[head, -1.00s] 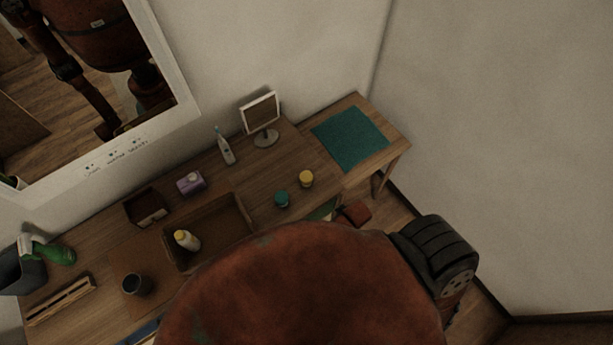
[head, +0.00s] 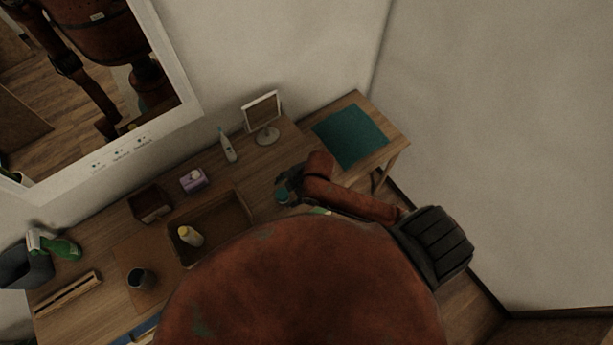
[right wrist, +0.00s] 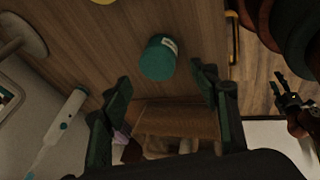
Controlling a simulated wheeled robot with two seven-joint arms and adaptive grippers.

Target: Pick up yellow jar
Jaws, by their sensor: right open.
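The yellow jar shows at most as a small yellow edge (right wrist: 103,1) at the top of the right wrist view. In the head view my right arm hides the spot where it stood. My right gripper (head: 286,187) is open and empty, low over the right part of the desk. In the right wrist view its fingers (right wrist: 160,77) are spread below a teal jar (right wrist: 158,60), which stands on the wood. The teal jar is partly hidden by the gripper in the head view (head: 282,196). A dark gripper (right wrist: 287,100), seemingly my left one, shows at the right wrist view's right edge.
A tray (head: 238,210) holds a yellow-capped bottle (head: 190,236). A purple box (head: 193,180) stands behind it. A teal mat (head: 350,135) on the side table is clear.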

